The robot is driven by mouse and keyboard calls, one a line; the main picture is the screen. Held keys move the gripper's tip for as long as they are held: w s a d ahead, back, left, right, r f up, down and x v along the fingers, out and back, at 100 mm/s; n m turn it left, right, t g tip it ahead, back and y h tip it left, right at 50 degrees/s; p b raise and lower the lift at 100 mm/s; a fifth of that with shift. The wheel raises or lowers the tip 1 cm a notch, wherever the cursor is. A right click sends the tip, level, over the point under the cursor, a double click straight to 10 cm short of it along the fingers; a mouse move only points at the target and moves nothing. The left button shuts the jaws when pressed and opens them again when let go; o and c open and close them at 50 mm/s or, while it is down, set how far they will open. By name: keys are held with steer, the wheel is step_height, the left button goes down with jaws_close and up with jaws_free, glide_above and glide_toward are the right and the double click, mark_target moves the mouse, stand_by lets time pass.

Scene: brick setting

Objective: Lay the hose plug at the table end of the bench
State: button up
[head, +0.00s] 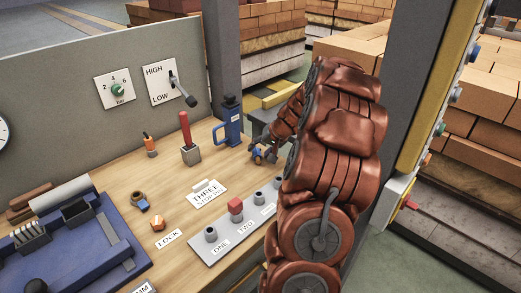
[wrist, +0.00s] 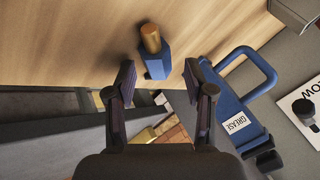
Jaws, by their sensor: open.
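A blue piece with a brass-coloured end, seemingly the hose plug (wrist: 154,62), lies on the wooden bench (wrist: 70,40) in the wrist view. In the head view a small blue piece (head: 258,154) shows at my gripper (head: 262,146), near the right edge of the bench (head: 120,172). My gripper (wrist: 158,76) is open in the wrist view. The piece lies ahead of and between its two fingertips, with a gap on each side. In the head view my arm hides part of the bench's right side.
A blue grease can (head: 230,124) stands close to my gripper and also shows in the wrist view (wrist: 236,105). A red-handled lever (head: 186,135), an orange-handled tool (head: 150,146), a grey peg plate (head: 215,252) and a blue fixture (head: 110,235) occupy the bench. A grey panel (head: 60,90) backs it.

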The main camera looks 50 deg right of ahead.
steer(key=a+b+v, duration=0.1)
steer(key=b+v, duration=0.1)
steer(key=v, duration=1)
steer(key=s+a+f+n+g+y, duration=0.1)
steer(key=a+n+g, duration=0.15)
steer(key=a, duration=1.15)
steer(key=s+a+n+g+y, duration=0.1)
steer(key=s+a+n+g, duration=0.15)
steer(key=a, duration=1.05)
steer(key=s+a+f+n+g+h, duration=0.1)
steer(key=s+a, duration=0.4)
steer(key=s, duration=0.5)
steer(key=s+a+f+n+g+h, duration=0.1)
steer(key=s+a+f+n+g, duration=0.1)
steer(key=s+a, duration=0.4)
steer(key=s+f+n, duration=0.1)
steer(key=s, duration=0.2)
steer(key=shift+s+a+f+n+g+h, duration=0.25)
steer(key=shift+s+f+n+g+h, duration=0.1)
steer(key=shift+f+n+g+h, duration=0.05)
step_height(320, 180, up, 6)
steer(key=p, duration=0.5)
steer(key=shift+p, duration=0.35)
